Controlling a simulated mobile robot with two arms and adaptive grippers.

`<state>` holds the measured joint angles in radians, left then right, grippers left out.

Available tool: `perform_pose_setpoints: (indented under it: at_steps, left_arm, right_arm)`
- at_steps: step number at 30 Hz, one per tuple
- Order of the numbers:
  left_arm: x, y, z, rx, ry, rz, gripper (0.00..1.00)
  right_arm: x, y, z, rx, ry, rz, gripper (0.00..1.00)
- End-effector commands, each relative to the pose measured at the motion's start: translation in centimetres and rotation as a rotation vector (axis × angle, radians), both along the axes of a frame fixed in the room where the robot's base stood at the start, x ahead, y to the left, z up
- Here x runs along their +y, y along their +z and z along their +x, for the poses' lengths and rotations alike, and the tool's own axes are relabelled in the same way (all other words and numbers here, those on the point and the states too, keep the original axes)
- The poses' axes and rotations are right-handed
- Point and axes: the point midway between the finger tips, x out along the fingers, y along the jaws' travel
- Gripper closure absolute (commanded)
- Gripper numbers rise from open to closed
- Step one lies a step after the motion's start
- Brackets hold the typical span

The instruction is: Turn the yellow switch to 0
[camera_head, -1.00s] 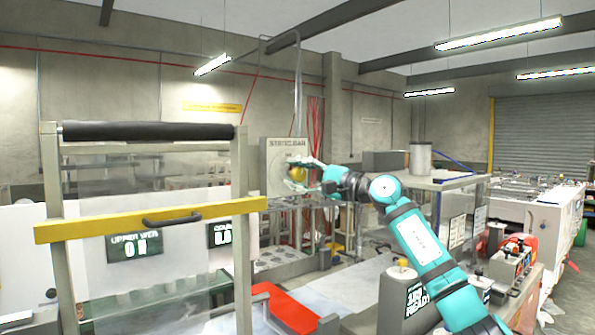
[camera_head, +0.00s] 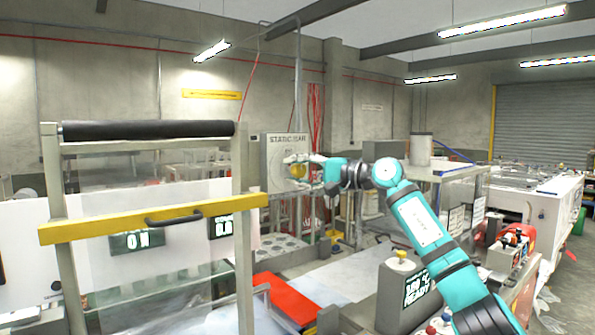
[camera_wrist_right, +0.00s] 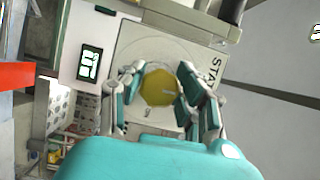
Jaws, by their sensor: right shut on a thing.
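The yellow switch (camera_head: 298,171) is a round knob on the front of a grey box marked "STATIC BAR" (camera_head: 287,140). The fingers partly cover the dial's markings, so the setting is hard to read. My left gripper does not show.
A frame with a yellow bar (camera_head: 150,220) and black roller stands at the front left. A red panel (camera_head: 285,297) lies below the switch box. A counter box with a display (camera_head: 418,290) stands under my right arm. Dark displays (camera_wrist_right: 90,62) show beside the switch box.

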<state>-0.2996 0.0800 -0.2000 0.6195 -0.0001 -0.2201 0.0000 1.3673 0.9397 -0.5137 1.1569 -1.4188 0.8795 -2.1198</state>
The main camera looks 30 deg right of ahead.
Motion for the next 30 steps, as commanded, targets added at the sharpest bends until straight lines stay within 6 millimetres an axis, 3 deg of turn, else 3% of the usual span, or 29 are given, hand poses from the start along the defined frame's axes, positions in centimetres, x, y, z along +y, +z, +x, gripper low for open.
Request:
perform_pose_setpoints:
  at_steps: [5, 6, 12, 23, 30]
  left_arm:
    - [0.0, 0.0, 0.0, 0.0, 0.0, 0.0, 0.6]
    - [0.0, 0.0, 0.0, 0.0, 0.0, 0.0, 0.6]
    - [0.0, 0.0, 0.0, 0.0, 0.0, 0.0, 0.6]
    - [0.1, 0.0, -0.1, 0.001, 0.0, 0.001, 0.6]
    - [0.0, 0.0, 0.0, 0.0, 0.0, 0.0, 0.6]
  right_arm:
    - [0.0, -0.2, 0.0, 0.003, 0.0, -0.004, 0.99]
    - [0.0, -0.2, 0.0, 0.003, 0.0, -0.004, 0.65]
    - [0.0, -0.1, 0.0, 0.001, 0.0, -0.002, 0.41]
    - [-0.5, -0.1, -0.7, 0.001, -0.001, 0.0, 0.41]
    - [-2.6, -0.2, -4.8, 0.003, -0.005, -0.004, 0.41]
